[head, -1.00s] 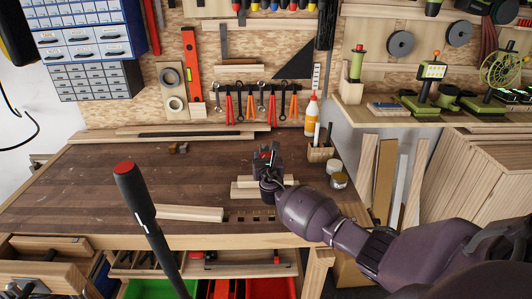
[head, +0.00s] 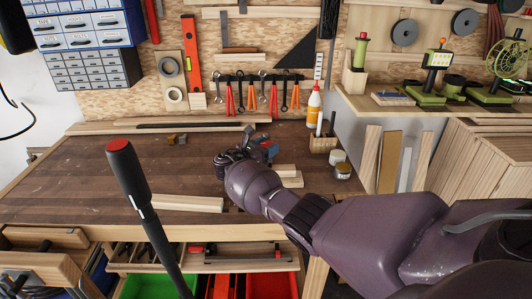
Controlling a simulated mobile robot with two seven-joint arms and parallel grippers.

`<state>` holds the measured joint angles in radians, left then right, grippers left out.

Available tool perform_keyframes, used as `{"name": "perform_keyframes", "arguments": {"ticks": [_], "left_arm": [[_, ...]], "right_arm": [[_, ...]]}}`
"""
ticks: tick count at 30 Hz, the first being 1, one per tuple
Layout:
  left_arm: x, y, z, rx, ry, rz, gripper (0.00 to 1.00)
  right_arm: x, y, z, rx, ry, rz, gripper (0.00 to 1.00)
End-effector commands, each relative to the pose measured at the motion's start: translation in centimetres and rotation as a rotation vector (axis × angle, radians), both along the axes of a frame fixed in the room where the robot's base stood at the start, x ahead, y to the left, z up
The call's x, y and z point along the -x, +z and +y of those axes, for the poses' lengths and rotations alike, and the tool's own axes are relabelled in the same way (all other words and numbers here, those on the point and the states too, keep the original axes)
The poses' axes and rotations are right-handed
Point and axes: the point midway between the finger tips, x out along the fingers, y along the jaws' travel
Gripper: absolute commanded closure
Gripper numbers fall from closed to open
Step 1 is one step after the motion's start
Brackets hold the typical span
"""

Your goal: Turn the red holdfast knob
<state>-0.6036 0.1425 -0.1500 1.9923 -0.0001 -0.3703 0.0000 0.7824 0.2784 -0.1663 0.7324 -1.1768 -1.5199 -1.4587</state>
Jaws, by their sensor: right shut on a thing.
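My right gripper (head: 254,149) comes in from the right, low over the bench, and is shut on the knob. The fingers are small and dark here, so the exact contact is hard to see. My left gripper is not in view.
Light wooden boards (head: 286,171) lie beside the wrist, and a plank (head: 187,203) lies near the front edge. A glue bottle (head: 314,106), wooden holder (head: 323,144) and small jar (head: 343,171) stand at the right. The bench's left half (head: 75,185) is mostly clear.

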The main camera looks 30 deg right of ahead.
Motion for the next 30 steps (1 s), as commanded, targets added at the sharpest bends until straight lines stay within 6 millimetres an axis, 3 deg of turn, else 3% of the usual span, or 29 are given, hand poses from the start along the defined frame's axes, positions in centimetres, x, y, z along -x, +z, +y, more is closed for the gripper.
{"name": "perform_keyframes", "arguments": {"ticks": [1, 12, 20, 30], "left_arm": [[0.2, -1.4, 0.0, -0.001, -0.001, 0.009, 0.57], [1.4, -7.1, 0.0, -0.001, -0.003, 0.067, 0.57], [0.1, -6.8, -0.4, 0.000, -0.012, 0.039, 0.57], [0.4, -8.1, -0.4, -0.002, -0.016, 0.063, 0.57]], "right_arm": [[-0.2, -0.5, 0.0, 0.001, -0.047, 0.001, 0.74], [-0.1, -0.7, -0.1, 0.003, -0.374, 0.003, 0.74], [-0.1, -0.3, -0.2, 0.003, -0.495, 0.001, 0.74], [-0.2, 0.1, -0.5, 0.001, -0.616, -0.005, 0.74]]}}
